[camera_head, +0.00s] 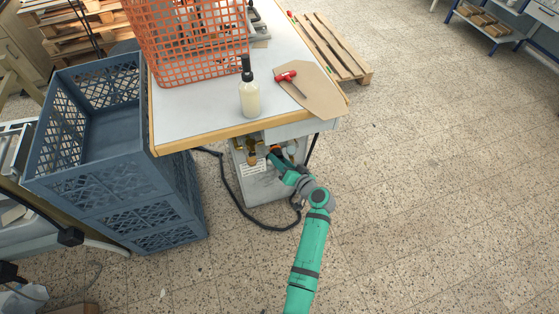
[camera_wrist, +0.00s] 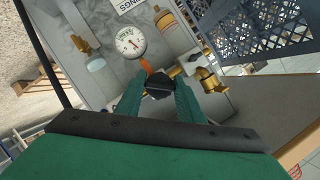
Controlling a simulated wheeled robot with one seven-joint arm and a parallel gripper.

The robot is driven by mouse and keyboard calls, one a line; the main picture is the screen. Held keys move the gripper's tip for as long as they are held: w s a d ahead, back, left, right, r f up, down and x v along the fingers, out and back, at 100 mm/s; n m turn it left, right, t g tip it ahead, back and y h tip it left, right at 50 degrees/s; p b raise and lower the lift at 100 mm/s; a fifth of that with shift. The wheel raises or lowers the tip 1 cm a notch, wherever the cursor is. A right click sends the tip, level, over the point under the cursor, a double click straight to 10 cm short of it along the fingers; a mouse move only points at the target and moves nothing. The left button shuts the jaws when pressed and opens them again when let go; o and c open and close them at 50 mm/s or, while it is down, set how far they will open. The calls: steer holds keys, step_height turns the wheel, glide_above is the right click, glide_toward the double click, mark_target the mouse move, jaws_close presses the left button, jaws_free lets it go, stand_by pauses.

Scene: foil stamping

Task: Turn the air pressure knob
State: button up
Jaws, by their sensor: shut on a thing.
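The air pressure knob (camera_wrist: 158,86) is dark and sits between my gripper's fingers in the wrist view, below a round white pressure gauge (camera_wrist: 131,41). My gripper (camera_wrist: 160,92) is shut on the knob, with one green finger on each side of it. In the head view my green arm reaches under the front edge of the table, and my gripper (camera_head: 276,156) is at the cabinet there. The knob itself is too small and hidden to make out in the head view. How far the knob is turned cannot be told.
Brass fittings (camera_wrist: 209,79) sit just right of the knob. Above the arm is the table (camera_head: 190,110), with a bottle (camera_head: 249,97), a red-handled tool (camera_head: 286,76) and an orange basket (camera_head: 190,45). Blue crates (camera_head: 120,190) stand at left.

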steer(key=m+y, duration=0.2)
steer(key=m, duration=0.2)
steer(key=shift+f+t, duration=0.1)
steer(key=shift+t, duration=0.2)
steer(key=shift+a+m+t+y, duration=0.15)
steer(key=shift+m+y, duration=0.3)
steer(key=shift+m, duration=0.6)
steer(key=shift+d+m+t+y, duration=0.1)
steer(key=shift+m+t+y, duration=0.25)
steer(key=shift+m, duration=0.7)
steer(key=o, duration=1.1)
steer(key=shift+c, duration=0.2)
steer(key=shift+s, duration=0.1)
steer(key=v, duration=1)
steer(key=shift+s+d, duration=0.2)
steer(key=shift+d, duration=0.1)
